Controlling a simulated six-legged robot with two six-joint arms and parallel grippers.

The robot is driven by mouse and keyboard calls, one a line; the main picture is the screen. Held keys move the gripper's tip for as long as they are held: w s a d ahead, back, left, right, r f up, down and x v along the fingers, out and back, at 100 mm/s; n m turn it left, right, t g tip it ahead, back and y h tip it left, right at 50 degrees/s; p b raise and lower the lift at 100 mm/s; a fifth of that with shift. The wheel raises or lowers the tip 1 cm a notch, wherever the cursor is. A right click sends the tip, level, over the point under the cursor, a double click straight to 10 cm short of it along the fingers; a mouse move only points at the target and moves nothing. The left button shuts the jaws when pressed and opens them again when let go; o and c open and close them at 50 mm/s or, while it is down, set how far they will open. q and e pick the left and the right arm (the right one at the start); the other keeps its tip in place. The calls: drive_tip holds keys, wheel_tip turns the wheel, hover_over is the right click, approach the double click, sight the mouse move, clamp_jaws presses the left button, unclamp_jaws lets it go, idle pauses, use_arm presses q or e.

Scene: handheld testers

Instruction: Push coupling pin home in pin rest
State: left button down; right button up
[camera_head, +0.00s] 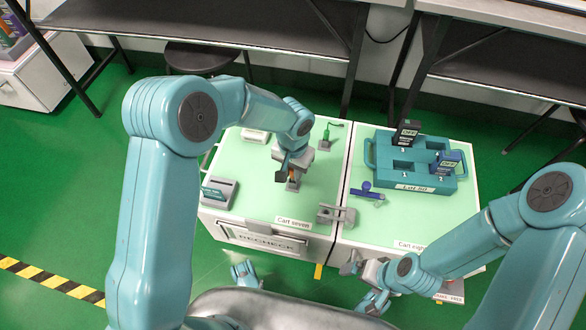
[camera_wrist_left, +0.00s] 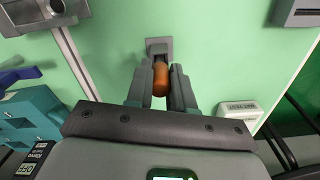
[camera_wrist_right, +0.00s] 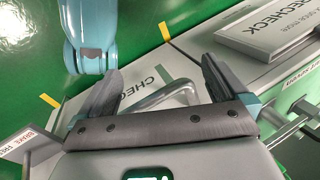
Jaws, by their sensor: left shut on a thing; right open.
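The coupling pin, with an orange cylindrical grip (camera_wrist_left: 160,78), shows in the left wrist view between my left gripper's fingers. My left gripper (camera_wrist_left: 160,82) is shut on it. The grey pin rest (camera_wrist_left: 159,46) is just beyond the pin's far end, on the pale green cart top. In the head view my left gripper (camera_head: 287,172) is over the pin rest (camera_head: 293,187), and the arm hides part of the pin. I cannot tell how deep the pin sits. My right gripper (camera_wrist_right: 163,85) is open and empty before the cart front, low at the right in the head view.
A teal tray (camera_head: 385,180) with dark handheld testers stands on the right cart. A grey clamp-like fixture (camera_head: 336,214), a blue tool (camera_head: 367,191), a grey box (camera_head: 219,192) and a green-topped piece (camera_head: 325,138) stand around. A drawer handle (camera_wrist_right: 165,95) shows in the right wrist view.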

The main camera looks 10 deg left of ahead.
use_arm(q)
drive_tip(key=shift+f, duration=0.1)
drive_tip(key=c, duration=0.9)
unclamp_jaws()
wheel_tip(320, 180, up, 8)
drive_tip(key=p, duration=0.6)
